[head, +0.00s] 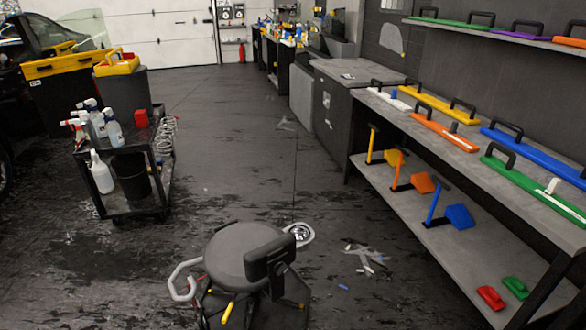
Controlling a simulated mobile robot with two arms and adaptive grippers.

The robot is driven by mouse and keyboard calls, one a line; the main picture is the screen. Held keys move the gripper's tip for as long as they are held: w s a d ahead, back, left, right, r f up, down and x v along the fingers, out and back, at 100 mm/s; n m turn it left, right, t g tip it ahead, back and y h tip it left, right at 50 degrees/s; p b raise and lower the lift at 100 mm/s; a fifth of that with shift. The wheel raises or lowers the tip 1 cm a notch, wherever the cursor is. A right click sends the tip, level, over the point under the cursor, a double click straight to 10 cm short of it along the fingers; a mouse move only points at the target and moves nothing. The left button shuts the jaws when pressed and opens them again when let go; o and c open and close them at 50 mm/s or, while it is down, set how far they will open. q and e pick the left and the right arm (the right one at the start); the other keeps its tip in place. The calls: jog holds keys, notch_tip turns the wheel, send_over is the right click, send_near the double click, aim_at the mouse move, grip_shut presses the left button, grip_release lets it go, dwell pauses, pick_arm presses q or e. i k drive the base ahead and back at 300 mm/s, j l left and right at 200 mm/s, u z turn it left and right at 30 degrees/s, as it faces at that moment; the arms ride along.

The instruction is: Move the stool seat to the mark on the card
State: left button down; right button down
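The stool stands on the floor at the bottom centre of the head view. Its round dark grey seat (240,252) is level, with a black backrest (270,260) at its right side. A pale bent tube loop (183,280) shows at the left of the seat, and a yellow piece (227,312) sits low under it. The lower stool is cut off by the frame's bottom edge. I cannot pick out a card with a mark. Neither of my grippers is in view.
A cart (128,212) with spray bottles stands at the left. A long bench (420,125) with coloured handled tools runs along the right. A pale ring-like item (301,234) is behind the backrest. Scraps (365,256) lie on the floor. The middle floor is mostly open.

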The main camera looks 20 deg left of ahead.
aim_at(222, 258)
jog(key=i+j+z, duration=0.2)
jog(key=j, duration=0.8)
jog(key=j+z, duration=0.2)
jog(key=j, duration=0.8)
jog(key=i+j+z, duration=0.15)
jog(key=j, duration=0.85)
jog(key=k+j+z, duration=0.2)
jog(key=j, duration=0.8)
jog(key=j+z, duration=0.2)
jog(key=j, duration=1.1)
jog(key=i+j, duration=1)
jog(key=j, duration=0.2)
jog(key=i+j, duration=0.5)
jog(key=j, duration=0.15)
jog(key=i+j, duration=0.1)
jog(key=i, duration=2.15)
jog(key=i+l, duration=0.2)
jog(key=i, duration=0.3)
jog(key=i+l, duration=0.15)
jog(key=i, duration=0.35)
